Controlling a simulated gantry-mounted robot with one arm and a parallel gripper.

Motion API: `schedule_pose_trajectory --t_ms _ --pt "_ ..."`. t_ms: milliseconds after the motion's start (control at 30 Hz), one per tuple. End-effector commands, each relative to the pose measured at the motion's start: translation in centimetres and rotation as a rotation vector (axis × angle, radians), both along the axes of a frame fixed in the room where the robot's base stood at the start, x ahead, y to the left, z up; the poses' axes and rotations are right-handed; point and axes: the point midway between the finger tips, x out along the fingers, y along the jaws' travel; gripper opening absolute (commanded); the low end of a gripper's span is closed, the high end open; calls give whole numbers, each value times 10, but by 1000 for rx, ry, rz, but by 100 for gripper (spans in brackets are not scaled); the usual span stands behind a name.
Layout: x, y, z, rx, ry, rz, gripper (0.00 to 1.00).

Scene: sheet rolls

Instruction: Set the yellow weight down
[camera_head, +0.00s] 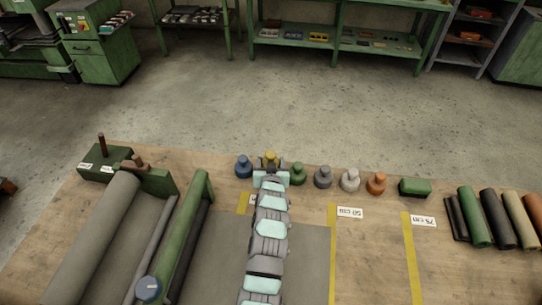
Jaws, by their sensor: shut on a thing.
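The yellow weight (270,156) shows as a small knobbed top at the far end of my arm, near the table's back edge. My gripper (269,163) is shut on it, and the gripper and wrist hide its lower part. I cannot tell whether its base touches the table. It is in line with a row of similar weights, between the blue weight (244,167) on its left and the green weight (298,174) on its right.
Dark grey (323,178), pale grey (350,181) and orange (377,185) weights continue the row rightward. A green block (415,187) and several rolls (495,218) lie further right. A roller machine (110,225) fills the left. Bare wooden table (375,240) shows between yellow strips.

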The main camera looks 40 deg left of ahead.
Motion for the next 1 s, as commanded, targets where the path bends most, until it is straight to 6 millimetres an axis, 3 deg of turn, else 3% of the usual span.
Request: schedule_pose_trajectory --t_ms 167,433,833,867,1000 --pt "1 0 -6 2 -5 -1 0" --pt "1 1 -37 3 -4 0 0" --pt "1 0 -42 4 -4 -1 0" --pt "1 0 -42 2 -3 -1 62" --pt "0 0 -42 1 -2 -1 69"
